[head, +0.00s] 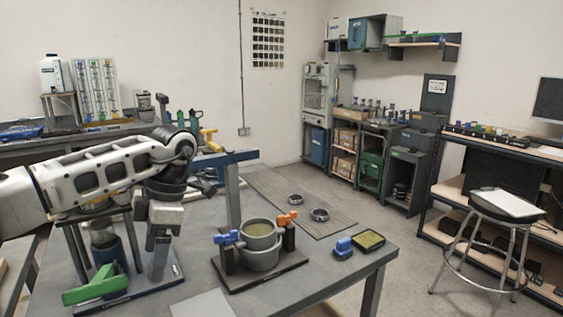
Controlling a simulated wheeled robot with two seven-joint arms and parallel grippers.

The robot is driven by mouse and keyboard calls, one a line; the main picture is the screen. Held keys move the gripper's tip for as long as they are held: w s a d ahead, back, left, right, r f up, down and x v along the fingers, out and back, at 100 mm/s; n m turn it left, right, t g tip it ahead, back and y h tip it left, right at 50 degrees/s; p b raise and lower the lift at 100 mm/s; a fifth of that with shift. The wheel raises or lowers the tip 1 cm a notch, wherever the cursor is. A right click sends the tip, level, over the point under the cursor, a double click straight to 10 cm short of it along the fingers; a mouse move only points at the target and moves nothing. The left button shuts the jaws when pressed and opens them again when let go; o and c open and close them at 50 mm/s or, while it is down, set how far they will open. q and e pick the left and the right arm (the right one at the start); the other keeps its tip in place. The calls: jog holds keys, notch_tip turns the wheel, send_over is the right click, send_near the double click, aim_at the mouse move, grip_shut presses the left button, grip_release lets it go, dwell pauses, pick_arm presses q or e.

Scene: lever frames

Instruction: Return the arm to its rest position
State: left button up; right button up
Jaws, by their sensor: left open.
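My left arm comes in from the left, and its gripper (157,250) points down over the near left part of the grey table. The gripper is open, with nothing seen between its fingers. Just left of it stands a frame with dark posts and a green lever (95,285) low at its front; my arm hides the frame's top. I cannot tell whether the gripper touches this frame. To the right, apart from the gripper, a round metal pot (260,246) sits in a second frame with a blue handle (226,238) and an orange handle (287,218). My right gripper is out of view.
A blue block (344,246) and a yellow-topped dark box (369,239) lie near the table's right edge. Two metal rings (320,215) lie on a grey mat behind. A stool (490,208) stands at the right. A bench with bottles lines the back left wall.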

pick_arm(q)
jog(key=s+d+f+g+h, duration=0.1)
jog(key=s+d+f+h, duration=0.25)
jog(key=d, duration=0.35)
jog(key=s+d+f+g+h, duration=0.1)
jog(key=s+d+f+h, duration=0.15)
jog(key=d+f, duration=0.35)
jog(key=s+d+f+g+h, duration=0.1)
jog(key=s+d+f+h, duration=0.2)
jog(key=d, duration=0.5)
jog(key=s+d+r+n+t+h, duration=0.3)
jog(key=d+r+n+t+h, duration=0.3)
jog(key=d+n+h, duration=0.65)
jog(key=w+a+f+n+t+y, duration=0.2)
jog(key=a+f+n+t+y, duration=0.3)
jog(key=a+n+t, duration=0.5)
jog(key=w+a+f+n+t+y, duration=0.2)
jog(key=a+f+n+t+y, duration=0.25)
jog(key=n, duration=0.95)
jog(key=s+a+f+n+g+y, duration=0.5)
jog(key=s+a+f+n, duration=0.4)
jog(key=f, duration=0.5)
jog(key=s+a+y, duration=0.1)
jog(key=s+a, duration=0.1)
jog(key=s, duration=0.1)
jog(key=shift+s+a, duration=0.35)
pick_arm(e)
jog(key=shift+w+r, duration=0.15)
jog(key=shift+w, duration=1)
